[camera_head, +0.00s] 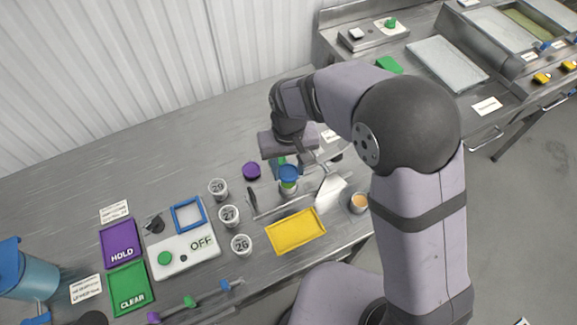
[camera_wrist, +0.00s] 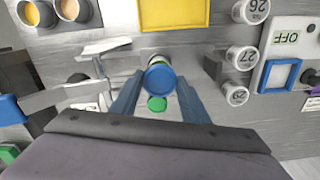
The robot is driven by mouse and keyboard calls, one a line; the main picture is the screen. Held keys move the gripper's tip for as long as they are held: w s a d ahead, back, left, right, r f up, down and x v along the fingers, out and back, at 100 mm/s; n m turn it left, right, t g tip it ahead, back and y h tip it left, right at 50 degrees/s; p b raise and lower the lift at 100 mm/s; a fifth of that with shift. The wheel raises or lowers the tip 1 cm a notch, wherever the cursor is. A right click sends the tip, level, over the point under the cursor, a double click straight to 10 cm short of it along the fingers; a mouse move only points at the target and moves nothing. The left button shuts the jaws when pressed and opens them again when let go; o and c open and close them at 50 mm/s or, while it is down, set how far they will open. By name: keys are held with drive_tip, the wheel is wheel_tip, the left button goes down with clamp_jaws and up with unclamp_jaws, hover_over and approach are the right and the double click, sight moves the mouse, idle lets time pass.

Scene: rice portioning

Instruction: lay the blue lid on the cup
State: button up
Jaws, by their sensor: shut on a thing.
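The blue lid (camera_head: 289,172) is held level at the tips of my gripper, and in the wrist view the lid (camera_wrist: 159,80) sits between the two fingers (camera_wrist: 158,92). The fingers are shut on it. A pale cup (camera_head: 288,188) stands directly below the lid, and a sliver of the cup (camera_wrist: 157,60) shows past the lid's edge in the wrist view. The lid hides most of the cup's mouth. I cannot tell whether lid and cup touch.
A green round thing (camera_wrist: 157,104) lies behind the lid. A purple lid (camera_head: 251,170) lies to the left. Several numbered cups (camera_head: 229,215), a yellow tray (camera_head: 295,232) and a white stand (camera_head: 330,192) are close by. A cup with orange contents (camera_head: 359,202) stands at the right.

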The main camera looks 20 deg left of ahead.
drive_tip(key=shift+f+b, duration=0.7)
drive_tip(key=shift+f, duration=0.65)
drive_tip(key=shift+f, duration=0.7)
idle(2.0)
drive_tip(key=o, duration=1.4)
drive_tip(key=shift+r, duration=0.1)
drive_tip(key=shift+r+p, duration=3.1)
drive_tip(key=shift+r, duration=0.35)
